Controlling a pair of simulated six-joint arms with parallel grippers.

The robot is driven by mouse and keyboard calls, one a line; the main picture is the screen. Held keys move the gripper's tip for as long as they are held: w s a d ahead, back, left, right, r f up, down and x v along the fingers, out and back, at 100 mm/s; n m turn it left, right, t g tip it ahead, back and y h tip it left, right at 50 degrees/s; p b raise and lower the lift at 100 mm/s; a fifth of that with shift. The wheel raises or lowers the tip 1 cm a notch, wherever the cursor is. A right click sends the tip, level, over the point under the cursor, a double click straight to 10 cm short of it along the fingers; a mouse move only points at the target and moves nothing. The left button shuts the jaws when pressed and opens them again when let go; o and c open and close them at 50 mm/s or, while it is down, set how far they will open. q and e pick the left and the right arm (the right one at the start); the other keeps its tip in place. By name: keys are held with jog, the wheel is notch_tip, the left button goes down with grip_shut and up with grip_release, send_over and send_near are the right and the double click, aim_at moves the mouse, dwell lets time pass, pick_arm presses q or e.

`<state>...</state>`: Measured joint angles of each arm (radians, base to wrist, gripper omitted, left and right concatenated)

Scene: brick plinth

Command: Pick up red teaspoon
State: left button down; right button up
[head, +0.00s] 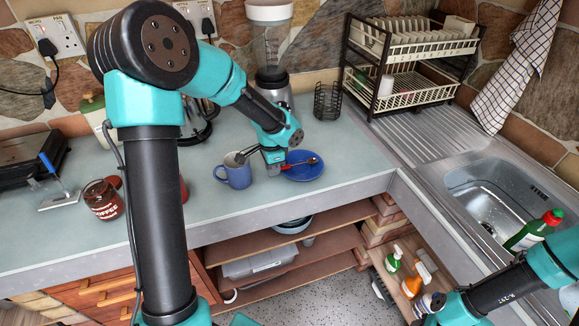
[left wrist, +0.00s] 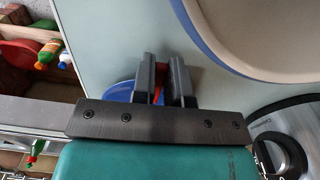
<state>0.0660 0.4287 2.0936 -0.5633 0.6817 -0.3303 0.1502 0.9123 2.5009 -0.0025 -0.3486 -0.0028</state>
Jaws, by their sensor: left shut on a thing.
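The red teaspoon (head: 299,164) is at the blue saucer (head: 305,176) on the counter, its dark bowl end to the right. My left gripper (head: 276,164) is at the saucer's left edge, shut on the spoon's red handle. In the left wrist view, a strip of the red teaspoon (left wrist: 158,95) shows between the two grey fingers of my left gripper (left wrist: 163,78), with part of the blue saucer (left wrist: 120,92) behind. I cannot tell whether the spoon is clear of the saucer. My right arm is at the lower right; its jaws are not clearly visible.
A blender (head: 271,80) and black wire holder (head: 327,101) stand behind. The dish rack (head: 405,95) and sink (head: 495,185) are at right.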

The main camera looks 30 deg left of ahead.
pick_arm(q)
jog(key=shift+r, duration=0.15)
notch_tip(320, 180, up, 2)
jog(key=shift+s+d+r, duration=0.15)
jog(key=shift+s+r, duration=0.1)
jog(key=shift+r, duration=0.4)
jog(key=s+d+r, duration=0.1)
jog(key=s+d, duration=0.7)
jog(key=s, duration=0.5)
jog(key=shift+d+r, duration=0.2)
jog(key=shift+d, duration=0.05)
jog(key=shift+w, duration=0.15)
